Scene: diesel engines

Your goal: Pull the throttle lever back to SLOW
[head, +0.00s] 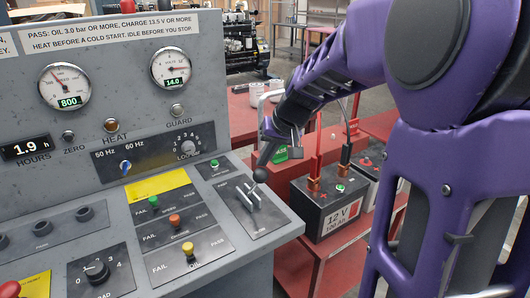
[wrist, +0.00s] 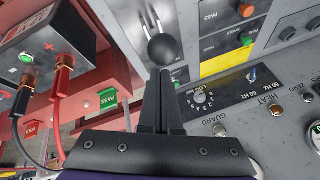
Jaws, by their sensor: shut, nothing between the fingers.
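The throttle lever has a black ball knob (head: 260,175) and stands on the dark slotted plate (head: 268,222) at the right end of the console. The knob is near the far end of the plate; any SLOW lettering is too small to read. My gripper (head: 264,161) comes down from the upper right with its fingers shut and empty. The fingertips are right at the knob, on its far side. In the wrist view the knob (wrist: 165,49) sits just beyond the tips of my gripper (wrist: 161,72). I cannot tell whether they touch.
Left of the plate are green, orange and yellow knobs (head: 188,248) and a yellow label (head: 157,186). A round gauge (head: 64,86) reads 800, another 14.0. A black 12 V battery (head: 328,205) with red clamps stands on a red bench to the right.

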